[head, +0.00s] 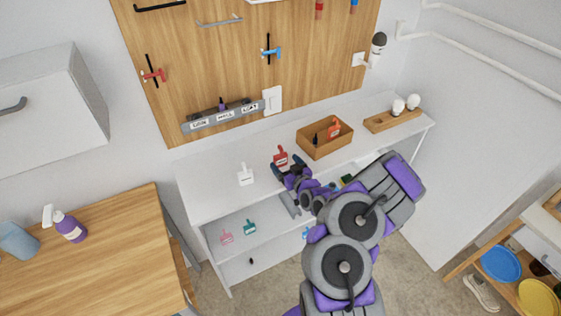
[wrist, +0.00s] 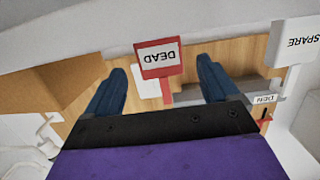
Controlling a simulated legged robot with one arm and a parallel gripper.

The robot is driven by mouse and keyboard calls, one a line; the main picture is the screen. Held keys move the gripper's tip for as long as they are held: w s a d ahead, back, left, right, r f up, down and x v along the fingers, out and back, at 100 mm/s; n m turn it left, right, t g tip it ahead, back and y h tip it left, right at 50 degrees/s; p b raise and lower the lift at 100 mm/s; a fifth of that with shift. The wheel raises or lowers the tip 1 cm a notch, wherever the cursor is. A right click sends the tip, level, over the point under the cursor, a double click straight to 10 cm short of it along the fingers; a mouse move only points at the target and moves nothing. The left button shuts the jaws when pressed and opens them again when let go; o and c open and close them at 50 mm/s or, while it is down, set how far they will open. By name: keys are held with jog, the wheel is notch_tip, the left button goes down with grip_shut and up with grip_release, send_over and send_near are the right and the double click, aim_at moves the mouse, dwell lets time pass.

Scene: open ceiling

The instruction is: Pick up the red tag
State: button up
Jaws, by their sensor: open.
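The red tag (head: 281,157) stands upright on the white shelf top, just beyond my gripper (head: 288,166) in the head view. In the wrist view the red tag (wrist: 158,56) has a white face reading "DEAD", upside down. My gripper (wrist: 160,72) is open, with one dark blue finger on each side of the tag's stem in that picture. I cannot tell whether the tag is at the depth of the fingers. No contact is visible.
A white tag (head: 245,174) stands left of the red one; it reads "SPARE" in the wrist view (wrist: 299,42). A wooden box (head: 312,151) holding an orange-red tag (head: 334,130) is to the right. The labelled grey rail (head: 193,127) is mounted behind on the pegboard.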

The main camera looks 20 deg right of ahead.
aim_at(281, 160)
jog(key=w, duration=0.1)
jog(key=w+f, duration=0.1)
jog(key=w, duration=0.1)
jog(key=shift+a+b, duration=0.15)
jog(key=shift+b, duration=0.25)
jog(key=shift+w, duration=0.7)
jog(key=c, duration=1.1)
